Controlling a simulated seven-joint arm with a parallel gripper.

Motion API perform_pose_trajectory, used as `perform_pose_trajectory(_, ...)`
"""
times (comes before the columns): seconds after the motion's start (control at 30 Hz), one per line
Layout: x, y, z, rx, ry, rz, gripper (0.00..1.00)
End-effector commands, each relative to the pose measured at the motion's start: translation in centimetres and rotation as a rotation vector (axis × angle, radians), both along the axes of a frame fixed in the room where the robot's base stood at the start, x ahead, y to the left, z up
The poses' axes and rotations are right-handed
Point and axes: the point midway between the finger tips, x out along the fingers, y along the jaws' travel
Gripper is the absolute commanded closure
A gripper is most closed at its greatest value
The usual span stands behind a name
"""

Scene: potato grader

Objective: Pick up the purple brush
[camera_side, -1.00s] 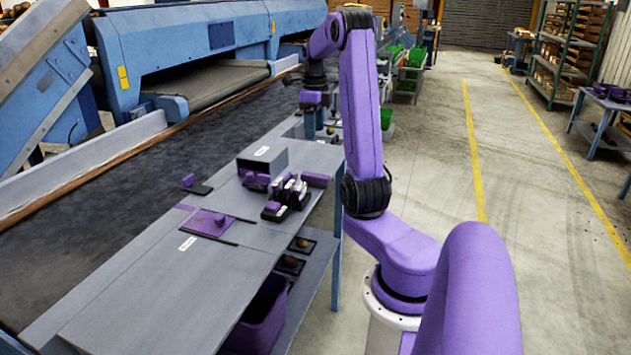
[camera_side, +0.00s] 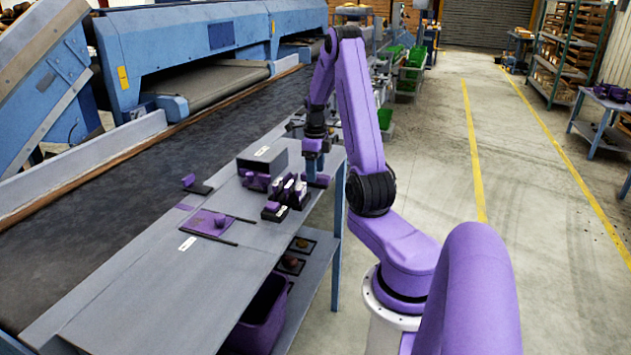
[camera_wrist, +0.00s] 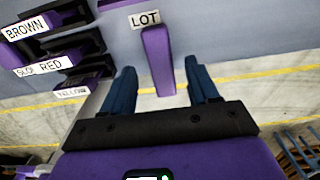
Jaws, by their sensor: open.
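A long purple bar, which looks like the purple brush (camera_wrist: 158,65), lies on the grey table in the wrist view, just below a white "LOT" label. It also shows in the side view (camera_side: 322,181) at the table's right edge, partly hidden by my gripper. My gripper (camera_wrist: 162,72) is open, and its two blue fingers stand apart on either side of the bar's near end, with nothing held. In the side view my gripper (camera_side: 312,178) points down, low over the bar. I cannot tell whether the fingers touch it. Bristles cannot be made out.
Black and purple holders (camera_wrist: 75,50) labelled "BROWN" and "RED" stand close left of the bar. A grey box (camera_side: 262,164) stands behind them. A purple mat (camera_side: 207,223) with a round item lies nearer. The table's edge is close to my gripper.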

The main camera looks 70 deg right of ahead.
Motion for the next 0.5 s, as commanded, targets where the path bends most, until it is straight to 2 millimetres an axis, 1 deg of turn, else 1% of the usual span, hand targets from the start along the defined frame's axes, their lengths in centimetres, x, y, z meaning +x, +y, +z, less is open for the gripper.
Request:
perform_pose_trajectory(0.03, -0.1, -0.2, -0.9, 0.004, 0.003, -0.001, 0.4)
perform_pose_trajectory(0.1, -0.1, -0.1, -1.8, 0.004, 0.003, 0.001, 0.4)
perform_pose_trajectory(0.2, -0.1, -0.2, -2.6, 0.002, 0.002, 0.0, 0.4)
perform_pose_trajectory(0.3, 0.0, -0.2, -2.9, 0.0, 0.0, -0.001, 0.4)
perform_pose_trajectory(0.5, 0.0, -0.2, -2.9, 0.0, 0.0, -0.001, 0.4)
